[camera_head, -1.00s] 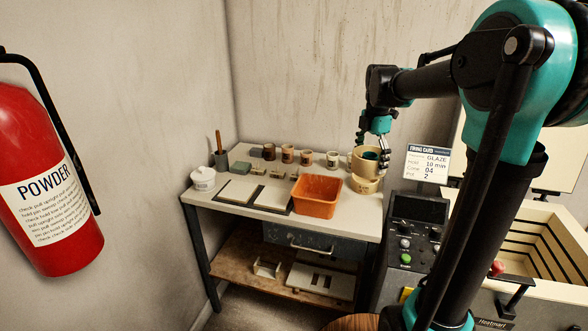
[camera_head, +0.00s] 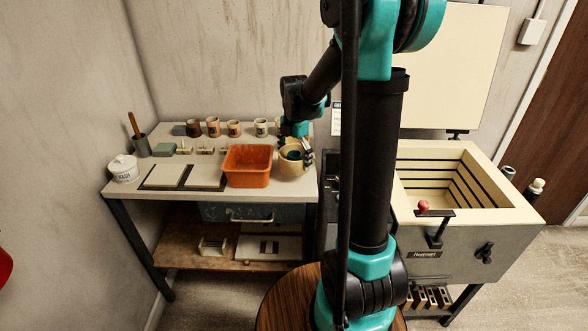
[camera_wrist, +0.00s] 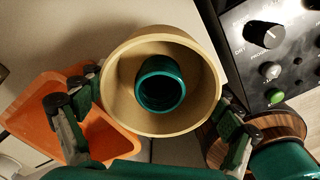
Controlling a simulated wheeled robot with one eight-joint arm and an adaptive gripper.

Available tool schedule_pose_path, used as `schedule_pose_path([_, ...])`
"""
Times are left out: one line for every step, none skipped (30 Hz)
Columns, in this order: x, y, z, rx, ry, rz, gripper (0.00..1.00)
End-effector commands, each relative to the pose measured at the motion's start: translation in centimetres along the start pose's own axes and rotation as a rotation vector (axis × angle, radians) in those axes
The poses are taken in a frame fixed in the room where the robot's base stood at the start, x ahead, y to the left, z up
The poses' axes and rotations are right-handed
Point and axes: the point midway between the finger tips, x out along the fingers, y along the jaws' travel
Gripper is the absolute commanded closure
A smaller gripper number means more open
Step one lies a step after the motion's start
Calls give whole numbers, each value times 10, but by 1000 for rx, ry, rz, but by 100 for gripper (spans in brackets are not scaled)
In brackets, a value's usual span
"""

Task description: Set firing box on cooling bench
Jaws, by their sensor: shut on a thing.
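The firing box, a round tan open-topped tub (camera_head: 290,165), is between the fingers of my gripper (camera_head: 295,153) at the right end of the work bench. In the wrist view it is a tan ring (camera_wrist: 112,75) with a teal cup (camera_wrist: 161,84) inside. My gripper (camera_wrist: 150,118) is shut on the box, one finger on each side. The box is upright; its underside is hidden, so I cannot tell whether it touches anything below. A light-topped bench (camera_head: 135,193) holds pottery things; I cannot tell if it is the cooling bench.
An orange bin (camera_head: 248,166) stands just left of the box. Small cups (camera_head: 213,127) line the bench's back. The open kiln (camera_head: 455,207) and its control panel (camera_wrist: 270,45) lie right. A round wooden stool (camera_head: 285,298) is in front.

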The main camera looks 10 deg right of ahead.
Motion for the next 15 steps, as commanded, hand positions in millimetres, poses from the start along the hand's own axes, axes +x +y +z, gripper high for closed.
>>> schedule_pose_path([3,0,0,0,0,0,43])
schedule_pose_path([4,0,0,0,0,0,43])
schedule_pose_path([7,0,0,0,0,0,43])
schedule_pose_path([10,0,0,0,0,0,44])
schedule_pose_path([14,0,0,0,0,0,44])
schedule_pose_path([20,0,0,0,0,0,44])
schedule_pose_path([24,0,0,0,0,0,44])
schedule_pose_path([28,0,0,0,0,0,44])
schedule_pose_path([34,0,0,0,0,0,44])
schedule_pose_path([37,0,0,0,0,0,44])
schedule_pose_path([39,0,0,0,0,0,44])
schedule_pose_path([41,0,0,0,0,0,44])
schedule_pose_path([42,0,0,0,0,0,43])
schedule_pose_path([43,0,0,0,0,0,43])
schedule_pose_path([43,0,0,0,0,0,43])
